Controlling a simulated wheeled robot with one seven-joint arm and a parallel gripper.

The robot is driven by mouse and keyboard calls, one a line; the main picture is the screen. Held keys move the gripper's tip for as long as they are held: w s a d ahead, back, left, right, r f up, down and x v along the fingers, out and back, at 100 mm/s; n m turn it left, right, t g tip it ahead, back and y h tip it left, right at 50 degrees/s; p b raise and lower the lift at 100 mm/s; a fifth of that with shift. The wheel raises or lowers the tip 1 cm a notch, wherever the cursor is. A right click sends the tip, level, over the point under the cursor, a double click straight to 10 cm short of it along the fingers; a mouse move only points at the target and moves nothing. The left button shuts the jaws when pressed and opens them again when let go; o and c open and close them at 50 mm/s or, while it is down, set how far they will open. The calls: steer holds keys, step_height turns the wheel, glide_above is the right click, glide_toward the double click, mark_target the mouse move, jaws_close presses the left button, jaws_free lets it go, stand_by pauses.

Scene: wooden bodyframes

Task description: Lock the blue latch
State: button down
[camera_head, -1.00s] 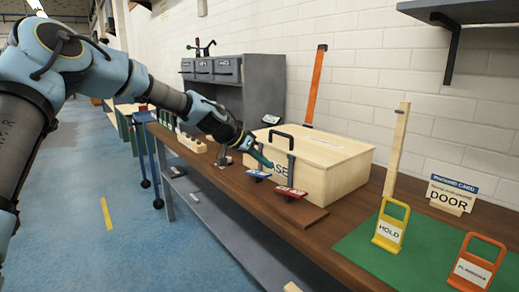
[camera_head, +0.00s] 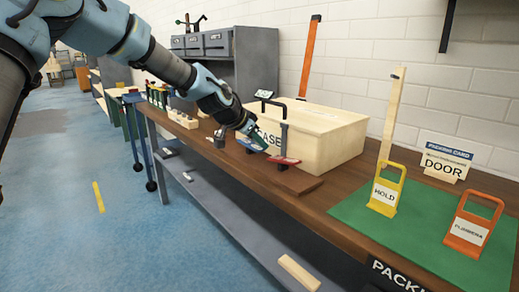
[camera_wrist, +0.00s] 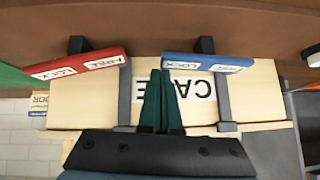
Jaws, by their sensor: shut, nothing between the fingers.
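The blue latch (camera_head: 243,144) is on the front of the wooden case (camera_head: 330,139), partly hidden by my gripper in the head view. In the wrist view the blue latch (camera_wrist: 215,63) is a flat bar with white labels, one reading LOCK, across a grey upright strap. My gripper (camera_head: 262,145) has green fingers, pressed together and empty. In the wrist view the gripper (camera_wrist: 161,73) has its tips close to the left end of the blue bar; I cannot tell if they touch. A matching red latch (camera_wrist: 85,64) is to the left there.
A green mat (camera_head: 408,232) with a yellow HOLD tag (camera_head: 385,197) and an orange tag (camera_head: 472,225) lies to the right. Grey drawers (camera_head: 203,43) stand behind.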

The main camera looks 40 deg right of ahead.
steer(key=shift+s+f, duration=0.1)
steer(key=shift+f, duration=0.2)
steer(key=shift+r, duration=0.2)
steer(key=shift+r+p, duration=0.55)
steer(key=shift+r, duration=0.2)
steer(key=shift+r, duration=0.15)
steer(key=s+d+r+p+v, duration=0.1)
steer(key=v, duration=1.1)
steer(key=shift+r, duration=0.6)
steer(key=shift+d, duration=0.15)
